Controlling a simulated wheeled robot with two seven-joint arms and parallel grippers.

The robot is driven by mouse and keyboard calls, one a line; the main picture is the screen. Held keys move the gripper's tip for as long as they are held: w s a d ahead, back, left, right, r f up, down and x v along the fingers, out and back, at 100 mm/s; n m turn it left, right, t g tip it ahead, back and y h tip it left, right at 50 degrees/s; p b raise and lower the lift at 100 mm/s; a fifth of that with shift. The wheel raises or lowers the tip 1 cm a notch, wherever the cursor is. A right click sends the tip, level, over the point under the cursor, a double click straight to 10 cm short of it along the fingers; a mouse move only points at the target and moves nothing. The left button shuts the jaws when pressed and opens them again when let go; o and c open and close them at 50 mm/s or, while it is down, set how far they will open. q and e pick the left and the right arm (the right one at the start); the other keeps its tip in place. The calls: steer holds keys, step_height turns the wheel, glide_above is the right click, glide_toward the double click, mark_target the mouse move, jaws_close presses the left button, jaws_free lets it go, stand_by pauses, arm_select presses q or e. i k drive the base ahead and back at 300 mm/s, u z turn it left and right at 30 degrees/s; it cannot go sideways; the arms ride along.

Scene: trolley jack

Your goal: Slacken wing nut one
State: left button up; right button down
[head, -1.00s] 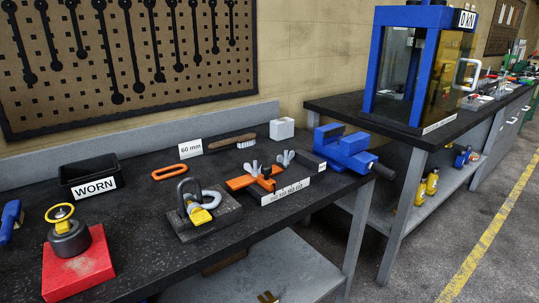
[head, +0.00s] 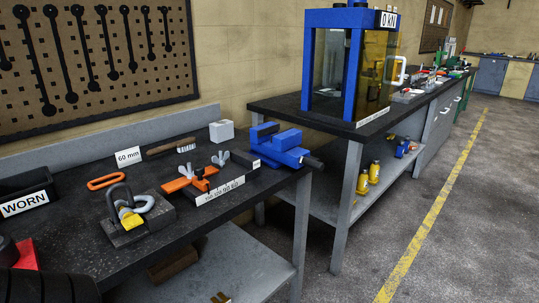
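Two grey wing nuts stand on an orange clamp (head: 190,184) on the dark workbench. One wing nut (head: 187,171) is at the clamp's left end and the other wing nut (head: 221,159) is at its right end. I cannot tell which is number one. A white strip (head: 220,190) with small printed figures runs along the clamp's front; the figures are too small to read surely. Neither of my grippers shows in the head view.
A grey block with a shackle and yellow part (head: 130,216) sits left of the clamp. A blue vice (head: 282,148) stands to its right, a brush (head: 170,146) and white block (head: 221,131) behind. A blue-framed cabinet (head: 347,62) stands on the further bench. The floor (head: 400,215) at right is clear.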

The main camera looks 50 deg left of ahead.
mark_target(182, 170)
steer(key=z, duration=0.15)
steer(key=i, duration=1.3)
steer(key=u, duration=3.75)
